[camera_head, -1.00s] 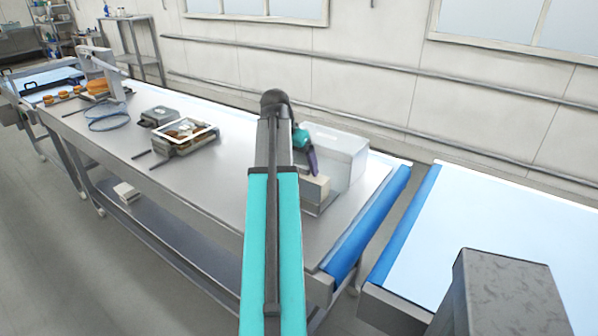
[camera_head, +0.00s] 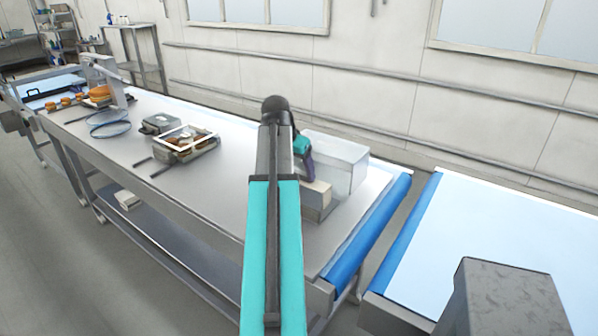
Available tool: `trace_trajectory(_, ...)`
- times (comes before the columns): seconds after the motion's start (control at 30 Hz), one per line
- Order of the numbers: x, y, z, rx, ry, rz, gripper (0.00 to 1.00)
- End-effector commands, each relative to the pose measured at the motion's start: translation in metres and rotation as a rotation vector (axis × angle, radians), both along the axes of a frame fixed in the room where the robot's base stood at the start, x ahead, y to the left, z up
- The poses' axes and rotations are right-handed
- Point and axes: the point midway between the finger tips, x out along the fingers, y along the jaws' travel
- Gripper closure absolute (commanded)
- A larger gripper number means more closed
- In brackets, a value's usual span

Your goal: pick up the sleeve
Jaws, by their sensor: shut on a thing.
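A pale beige, box-like piece, which I take to be the sleeve (camera_head: 318,197), is on the steel table near its right end, in front of a clear container. My gripper (camera_head: 308,172), teal and dark purple, reaches down to its upper left side, partly hidden behind my own arm. My gripper is shut on it, though the fingertips' exact contact is hard to see. I cannot tell whether the sleeve rests on the table or hangs just above it. Its left part is hidden by my arm.
A clear container (camera_head: 345,160) stands just behind the sleeve. A blue roller (camera_head: 370,235) edges the table's right end, with a gap before a white conveyor (camera_head: 490,235). A tray of food (camera_head: 186,142) and blue rings (camera_head: 108,124) lie farther left.

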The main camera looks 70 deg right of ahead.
Motion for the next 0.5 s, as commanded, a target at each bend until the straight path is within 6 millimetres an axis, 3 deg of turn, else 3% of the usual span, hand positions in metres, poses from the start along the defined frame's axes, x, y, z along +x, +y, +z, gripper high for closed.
trace_trajectory(0.27, 0.000, -0.001, 0.022, -0.002, -0.001, -0.001, 0.52)
trace_trajectory(0.5, 0.001, -0.002, 0.054, -0.002, -0.001, -0.001, 0.52)
